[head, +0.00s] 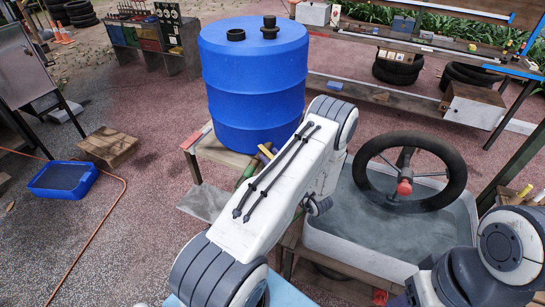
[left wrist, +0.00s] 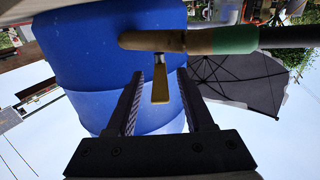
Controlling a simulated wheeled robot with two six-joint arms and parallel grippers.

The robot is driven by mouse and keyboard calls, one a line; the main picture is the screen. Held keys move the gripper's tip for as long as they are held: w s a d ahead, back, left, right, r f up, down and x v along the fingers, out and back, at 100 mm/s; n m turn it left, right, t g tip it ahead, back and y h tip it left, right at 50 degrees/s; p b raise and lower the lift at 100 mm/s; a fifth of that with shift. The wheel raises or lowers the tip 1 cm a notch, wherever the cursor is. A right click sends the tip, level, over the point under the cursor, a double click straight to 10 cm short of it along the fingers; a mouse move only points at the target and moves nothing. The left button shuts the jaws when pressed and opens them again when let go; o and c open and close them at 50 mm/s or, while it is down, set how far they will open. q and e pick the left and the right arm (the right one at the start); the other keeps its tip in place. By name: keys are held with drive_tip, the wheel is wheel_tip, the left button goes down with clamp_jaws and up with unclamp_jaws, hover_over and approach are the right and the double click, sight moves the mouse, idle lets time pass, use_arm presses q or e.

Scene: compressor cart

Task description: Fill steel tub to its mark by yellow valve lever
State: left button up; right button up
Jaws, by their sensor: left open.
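The yellow valve lever (left wrist: 160,86) hangs from a brown tap body (left wrist: 152,41) in front of the blue barrel (left wrist: 85,60). My left gripper (left wrist: 160,78) is open, with one finger on each side of the lever; contact cannot be told. In the head view, the blue barrel (head: 255,85) stands on a bench, and my left arm covers most of the tap area. The grey steel tub (head: 345,250) is at right, partly behind a black wheel. Its grey-blue inside shows, but I cannot make out its mark or level. My right gripper is not in view.
The black wheel with a red knob (head: 404,187) stands over the tub. My right arm is at lower right. A blue tray (head: 62,180) and a wooden block (head: 107,147) lie on the gravel at left. A workbench (head: 410,60) runs along the back.

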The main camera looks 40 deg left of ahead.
use_arm(q)
clamp_jaws()
idle(1.4)
